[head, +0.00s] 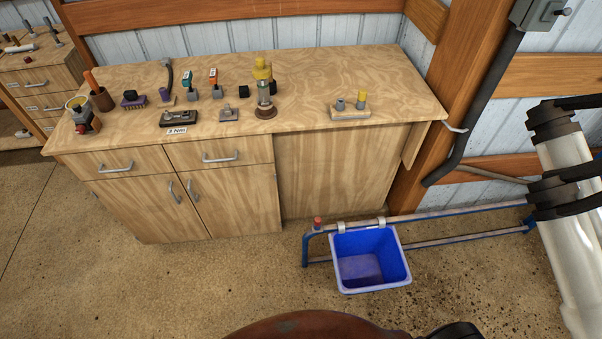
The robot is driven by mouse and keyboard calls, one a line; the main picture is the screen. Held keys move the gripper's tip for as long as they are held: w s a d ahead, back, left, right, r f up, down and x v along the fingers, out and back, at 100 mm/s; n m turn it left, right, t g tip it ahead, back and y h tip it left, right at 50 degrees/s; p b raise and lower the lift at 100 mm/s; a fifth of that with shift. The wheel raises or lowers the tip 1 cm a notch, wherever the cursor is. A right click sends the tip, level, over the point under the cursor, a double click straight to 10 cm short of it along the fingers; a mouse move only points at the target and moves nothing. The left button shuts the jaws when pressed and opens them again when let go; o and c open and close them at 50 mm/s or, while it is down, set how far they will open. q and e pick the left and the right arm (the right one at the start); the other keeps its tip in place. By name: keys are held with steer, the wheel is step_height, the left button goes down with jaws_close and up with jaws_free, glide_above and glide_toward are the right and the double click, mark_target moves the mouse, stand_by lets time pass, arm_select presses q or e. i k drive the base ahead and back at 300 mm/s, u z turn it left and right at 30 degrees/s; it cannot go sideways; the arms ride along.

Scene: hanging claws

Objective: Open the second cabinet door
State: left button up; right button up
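A plywood workbench cabinet (120,140) stands along the wall in the head view. Below its two drawers are two plywood doors, side by side and both shut. The left door (145,210) has a curved metal handle (174,192) near its right edge. The second door (238,205), to its right, has a metal handle (192,190) near its left edge. Neither gripper shows. A white and black part of my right arm stands at the right edge, well away from the doors.
Drawer handles (221,157) stick out above the doors. Small tools and a lantern-like item (264,90) stand on the bench top. A blue bin (368,260) hangs on a low rail (450,212) to the right. The floor before the doors is clear.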

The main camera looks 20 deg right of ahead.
mark_target(235, 201)
steer(key=k, duration=0.2)
steer(key=u, duration=1.1)
steer(key=i, duration=0.7)
steer(key=u, duration=0.1)
